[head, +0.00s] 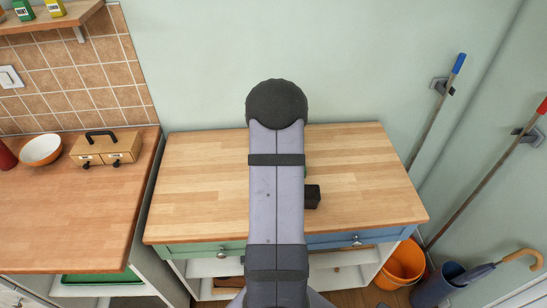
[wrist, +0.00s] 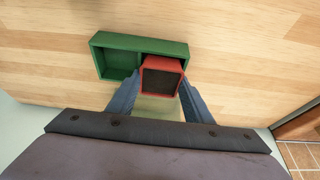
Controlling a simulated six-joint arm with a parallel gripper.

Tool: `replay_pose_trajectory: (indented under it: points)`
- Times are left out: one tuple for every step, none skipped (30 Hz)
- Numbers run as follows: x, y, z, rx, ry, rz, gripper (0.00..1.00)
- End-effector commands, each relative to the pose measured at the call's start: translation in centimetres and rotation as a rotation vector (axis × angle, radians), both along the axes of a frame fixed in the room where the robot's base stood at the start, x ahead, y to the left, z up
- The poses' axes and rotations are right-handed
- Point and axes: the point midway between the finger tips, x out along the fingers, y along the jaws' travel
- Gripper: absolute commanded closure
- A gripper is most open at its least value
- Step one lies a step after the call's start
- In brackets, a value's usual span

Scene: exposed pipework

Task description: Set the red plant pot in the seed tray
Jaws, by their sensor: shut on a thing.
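The red plant pot (wrist: 161,78), square with a dark inside, is between the two blue-grey fingers of my gripper (wrist: 161,82) in the wrist view. My gripper is shut on it. The green seed tray (wrist: 112,42) lies on the wooden worktop just beyond, with a divider and an open left compartment. The pot overlaps the tray's near right part in the picture and hides much of the right compartment. I cannot tell whether it touches the tray or is held above it. In the head view my arm hides the pot and nearly all of the tray.
On the left counter are a small drawer box (head: 106,150) and a bowl (head: 41,150). An orange bucket (head: 401,265) stands on the floor at right, with poles on the wall above.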

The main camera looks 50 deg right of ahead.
Motion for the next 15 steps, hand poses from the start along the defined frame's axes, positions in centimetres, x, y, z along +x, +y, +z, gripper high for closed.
replay_pose_trajectory:
  points:
    - [0.0,0.0,-0.21,0.0,0.0,0.0,0.52]
    - [0.0,0.0,-0.12,0.0,0.0,0.0,0.44]
    - [0.0,0.0,-0.11,0.0,0.0,0.0,0.35]
    - [0.0,0.0,-0.11,0.0,0.0,0.0,0.35]
    - [0.0,0.0,-0.11,0.0,0.0,0.0,0.35]
    - [0.0,0.0,-0.11,0.0,0.0,0.0,0.35]
    - [0.0,0.0,-0.1,0.0,0.0,0.0,0.35]
    - [0.0,0.0,-0.1,0.0,0.0,0.0,0.35]
    - [0.0,0.0,-0.1,0.0,0.0,0.0,0.35]
    - [0.0,0.0,-0.1,0.0,0.0,0.0,0.35]
    - [0.0,0.0,-0.09,0.0,0.0,0.0,0.35]
    - [0.0,0.0,-0.05,0.0,0.0,0.0,0.35]
    - [0.0,0.0,0.01,0.0,0.0,0.0,0.35]
    - [0.0,0.0,0.1,0.0,0.0,0.0,0.35]
    - [0.01,-0.01,0.26,0.0,0.0,0.0,0.35]
